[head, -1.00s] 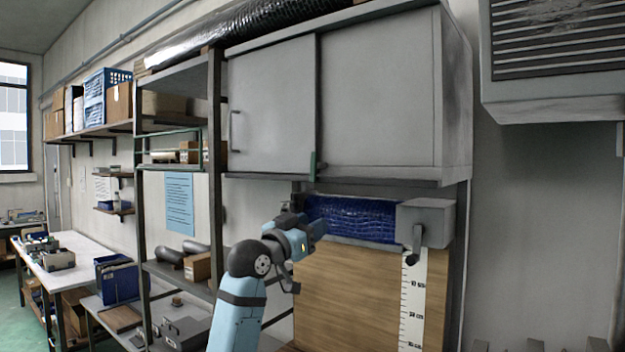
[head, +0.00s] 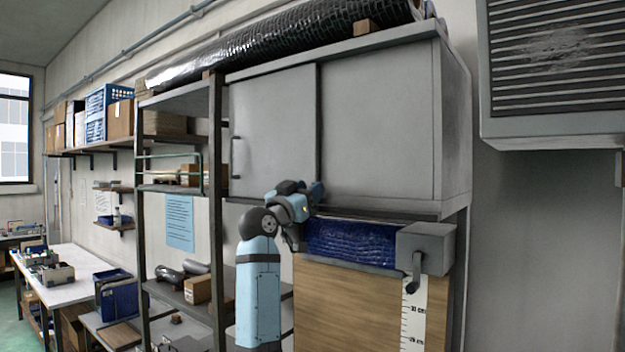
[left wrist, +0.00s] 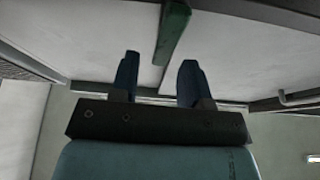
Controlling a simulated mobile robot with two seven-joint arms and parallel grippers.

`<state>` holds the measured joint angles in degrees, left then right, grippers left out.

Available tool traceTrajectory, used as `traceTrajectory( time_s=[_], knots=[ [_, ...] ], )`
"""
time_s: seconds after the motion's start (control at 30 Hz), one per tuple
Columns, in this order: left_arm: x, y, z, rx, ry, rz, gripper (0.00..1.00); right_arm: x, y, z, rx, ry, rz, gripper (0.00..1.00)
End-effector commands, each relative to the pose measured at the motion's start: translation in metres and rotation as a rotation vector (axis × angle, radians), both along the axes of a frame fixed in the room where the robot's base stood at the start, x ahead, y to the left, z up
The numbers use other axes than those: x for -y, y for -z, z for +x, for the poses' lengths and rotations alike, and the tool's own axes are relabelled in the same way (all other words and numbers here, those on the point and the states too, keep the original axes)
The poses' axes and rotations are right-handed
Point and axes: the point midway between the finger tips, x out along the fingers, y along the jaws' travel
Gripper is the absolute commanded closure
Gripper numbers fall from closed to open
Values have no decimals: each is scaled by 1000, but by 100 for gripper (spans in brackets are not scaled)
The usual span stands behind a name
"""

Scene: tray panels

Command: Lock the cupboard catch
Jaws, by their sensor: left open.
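The grey cupboard (head: 380,120) hangs on the wall with its sliding door (head: 272,115) on the left. My left gripper (head: 317,193) is raised at the cupboard's lower edge, near the door's right edge, and hides the catch in the head view. In the left wrist view the catch is a green bar (left wrist: 173,32), running up from between the fingertips. My left gripper (left wrist: 160,65) is open there, with one blue finger on each side of the bar's near end. I cannot tell whether either finger touches it. My right gripper is not in view.
Below the cupboard are a blue roll (head: 350,243), a grey box with a crank (head: 425,248) and a wooden panel (head: 350,300). An open shelf rack (head: 216,230) stands to the left. A vented grey unit (head: 555,75) hangs at the upper right.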

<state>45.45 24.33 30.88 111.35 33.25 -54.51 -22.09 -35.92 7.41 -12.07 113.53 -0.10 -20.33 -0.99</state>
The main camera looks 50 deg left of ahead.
Motion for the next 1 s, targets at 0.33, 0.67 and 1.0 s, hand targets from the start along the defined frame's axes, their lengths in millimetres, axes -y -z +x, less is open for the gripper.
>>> traceTrajectory(
  time_s=[0.33, 0.67, 1.0],
  knots=[
    [-4, -7, 18, 0, -1, 1, 57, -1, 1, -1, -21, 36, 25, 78],
    [-4, -7, 18, 0, 0, 1, 94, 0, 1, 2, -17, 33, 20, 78],
    [-8, -6, 17, 16, -1, -73, 100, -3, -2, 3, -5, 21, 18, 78]
  ],
)
